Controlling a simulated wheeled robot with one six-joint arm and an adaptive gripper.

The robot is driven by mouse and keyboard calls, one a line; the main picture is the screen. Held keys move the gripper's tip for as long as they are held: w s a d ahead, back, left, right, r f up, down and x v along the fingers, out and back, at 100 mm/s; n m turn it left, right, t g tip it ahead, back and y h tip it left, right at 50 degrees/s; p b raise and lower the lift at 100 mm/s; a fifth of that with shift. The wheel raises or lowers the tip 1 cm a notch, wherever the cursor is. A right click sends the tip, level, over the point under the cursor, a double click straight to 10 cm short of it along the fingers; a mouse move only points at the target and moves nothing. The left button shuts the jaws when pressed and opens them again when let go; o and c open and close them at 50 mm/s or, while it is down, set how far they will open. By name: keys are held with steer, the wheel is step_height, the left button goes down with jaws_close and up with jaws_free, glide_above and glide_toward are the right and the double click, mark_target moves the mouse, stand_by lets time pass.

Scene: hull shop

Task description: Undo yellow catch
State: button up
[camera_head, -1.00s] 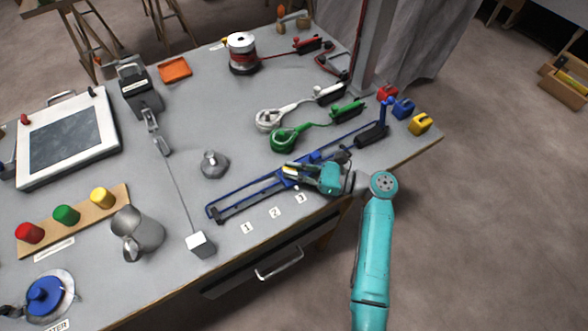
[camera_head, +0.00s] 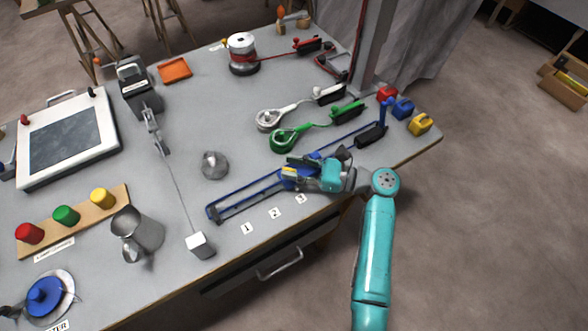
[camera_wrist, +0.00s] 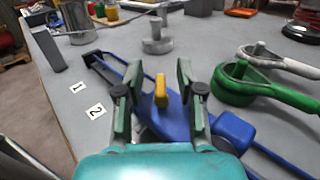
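The yellow catch (camera_wrist: 161,91) stands upright on a blue carriage (camera_wrist: 176,122) on the long blue rail (camera_head: 240,198). In the wrist view, my gripper (camera_wrist: 158,82) is open, with one finger on each side of the catch. Gaps show between the catch and both fingers. In the head view, my gripper (camera_head: 292,168) is low over the rail and partly hides the carriage. A small part of the yellow catch (camera_head: 288,172) shows there beside the fingers.
Number cards (camera_head: 247,229) lie along the rail's front side. Green (camera_head: 284,139) and white (camera_head: 268,119) ring-ended tools lie behind it. A grey weight (camera_head: 214,165) stands behind the rail's left part. Red, blue and yellow (camera_head: 420,124) blocks sit at the table's right corner.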

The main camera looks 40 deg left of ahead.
mark_target(294, 170)
step_height(294, 170, up, 8)
steer(key=shift+r, duration=0.2)
